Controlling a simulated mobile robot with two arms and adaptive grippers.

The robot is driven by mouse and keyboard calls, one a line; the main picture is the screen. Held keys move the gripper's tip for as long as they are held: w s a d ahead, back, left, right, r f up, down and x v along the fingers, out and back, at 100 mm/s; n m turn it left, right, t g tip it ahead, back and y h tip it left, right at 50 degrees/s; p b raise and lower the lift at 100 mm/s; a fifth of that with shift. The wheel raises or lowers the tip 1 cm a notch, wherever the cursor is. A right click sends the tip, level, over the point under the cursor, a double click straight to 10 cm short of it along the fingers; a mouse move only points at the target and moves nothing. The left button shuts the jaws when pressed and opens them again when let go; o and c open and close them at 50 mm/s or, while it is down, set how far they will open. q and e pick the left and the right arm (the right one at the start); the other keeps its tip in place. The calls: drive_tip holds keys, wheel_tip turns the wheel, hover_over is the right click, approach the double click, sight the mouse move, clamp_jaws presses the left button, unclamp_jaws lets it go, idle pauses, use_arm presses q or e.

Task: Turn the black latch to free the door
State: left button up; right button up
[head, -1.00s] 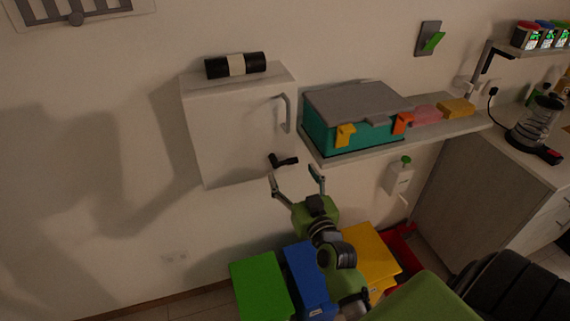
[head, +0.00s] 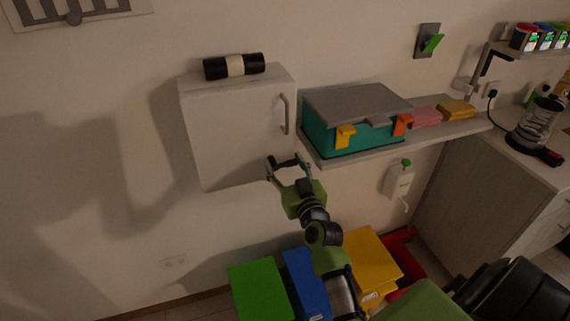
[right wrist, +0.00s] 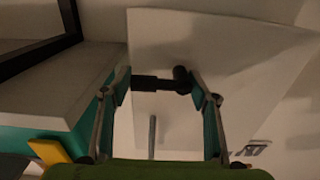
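The black latch (head: 283,161) sits at the lower right corner of the door (head: 238,130) of a white wall cabinet. In the right wrist view the latch (right wrist: 162,81) lies crosswise between my right gripper's fingers. My right gripper (head: 287,166) is open, with one finger on each side of the latch. The fingertips are close to the latch ends; I cannot tell whether they touch. The door looks closed, with a grey handle (head: 284,114) near its right edge. My left gripper is not in view.
A black and white roll (head: 235,66) lies on top of the cabinet. Right of it, a shelf (head: 450,130) holds a teal box with a grey lid (head: 355,103). Green (head: 260,290), blue (head: 306,285) and yellow (head: 370,260) bins stand below.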

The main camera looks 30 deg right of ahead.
sight(269, 148)
drive_tip(key=shift+r, duration=0.15)
drive_tip(key=shift+r+n+p, duration=0.3)
drive_tip(key=shift+n+p, duration=0.4)
drive_tip(key=shift+n, duration=0.1)
drive_tip(key=shift+r+n+p, duration=0.35)
drive_tip(key=shift+n+p, duration=0.6)
drive_tip(key=shift+n, duration=0.25)
drive_tip(key=n, duration=0.1)
drive_tip(key=n+p, duration=0.1)
drive_tip(key=n, duration=0.1)
drive_tip(key=r+n+p, duration=0.1)
drive_tip(key=shift+w+a, duration=0.1)
drive_tip(key=shift+a, duration=0.3)
drive_tip(key=shift+a+r+n+p, duration=0.15)
drive_tip(key=shift+n+p, duration=0.25)
drive_tip(key=shift+n, duration=0.8)
drive_tip(key=n, duration=0.2)
drive_tip(key=shift+w+a+r+n, duration=0.1)
drive_tip(key=shift+w+a+n, duration=0.05)
drive_tip(key=shift+a+n, duration=0.2)
drive_tip(key=n, duration=0.2)
drive_tip(key=a+n, duration=0.1)
drive_tip(key=n, duration=0.2)
drive_tip(key=shift+w+a+r, duration=0.1)
drive_tip(key=shift+w, duration=0.1)
drive_tip(key=shift+n, duration=0.25)
